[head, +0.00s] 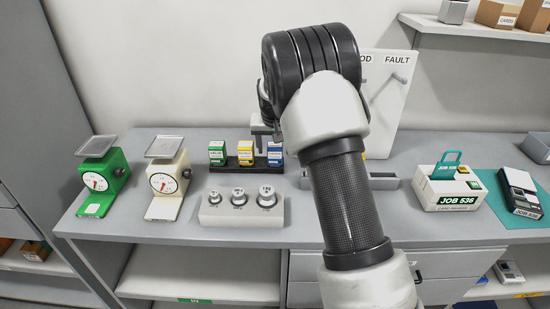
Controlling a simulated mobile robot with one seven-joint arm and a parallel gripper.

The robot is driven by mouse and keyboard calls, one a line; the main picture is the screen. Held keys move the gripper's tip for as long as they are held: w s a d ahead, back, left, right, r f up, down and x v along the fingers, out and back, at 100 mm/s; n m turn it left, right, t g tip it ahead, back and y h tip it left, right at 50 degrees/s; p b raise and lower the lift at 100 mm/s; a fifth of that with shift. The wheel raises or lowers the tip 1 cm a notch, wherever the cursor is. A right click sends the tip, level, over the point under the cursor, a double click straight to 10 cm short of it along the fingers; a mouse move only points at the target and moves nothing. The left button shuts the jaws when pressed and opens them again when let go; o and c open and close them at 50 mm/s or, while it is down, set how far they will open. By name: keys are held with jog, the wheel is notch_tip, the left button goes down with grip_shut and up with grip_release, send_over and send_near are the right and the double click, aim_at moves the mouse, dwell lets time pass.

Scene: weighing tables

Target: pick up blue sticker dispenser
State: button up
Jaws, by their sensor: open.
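The blue sticker dispenser (275,156) stands upright at the right end of a dark rack (246,169) on the grey table. A yellow dispenser (246,153) and a green dispenser (217,153) stand to its left in the same rack. My gripper (265,142) is open, at the upper left of the blue dispenser in the picture, and partly covers the view of its top. My arm hides part of its surroundings. I cannot tell the gripper's exact height above the dispenser.
A block with several metal weights (241,218) stands in front of the rack. Green (103,182) and cream (166,184) scales stand left. A board marked FAULT (395,75) rises behind my arm. A JOB 536 card reader (448,190) and a device on a teal mat (489,184) are right.

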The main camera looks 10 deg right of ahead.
aim_at(275, 153)
jog(key=x, duration=0.4)
jog(key=shift+s+f, duration=0.1)
jog(key=shift+s, duration=0.05)
jog(key=c, duration=1.3)
jog(key=shift+o, duration=0.2)
notch_tip(275, 153, up, 10)
jog(key=shift+r, duration=0.1)
jog(key=o, duration=0.6)
jog(key=c, duration=0.4)
jog(key=shift+o, duration=0.2)
